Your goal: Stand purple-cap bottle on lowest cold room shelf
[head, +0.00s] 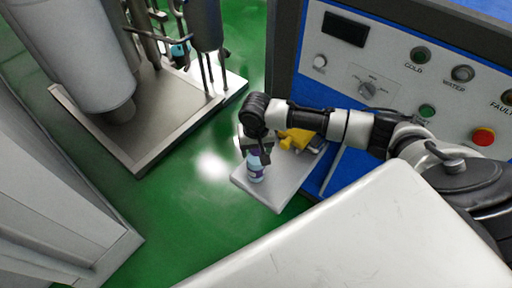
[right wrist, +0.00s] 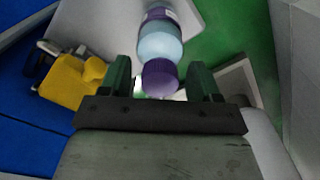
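The purple-cap bottle (head: 256,171) stands on a small pale shelf (head: 278,193) at the front of the machine. In the right wrist view its purple cap (right wrist: 160,78) lies between the fingers of my right gripper (right wrist: 161,85), with the pale blue body (right wrist: 160,42) beyond. The right gripper (head: 257,149) is directly above the bottle in the head view. Its fingers are open, with a narrow gap visible on each side of the cap. My left gripper is in neither view. I cannot identify a cold room shelf in these views.
A yellow object (head: 297,138) lies on the pale shelf close beside the bottle. The control panel (head: 400,75) rises behind my right arm. A metal stand with a tray base (head: 150,140) is at the upper left. Green floor (head: 190,215) is clear between them.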

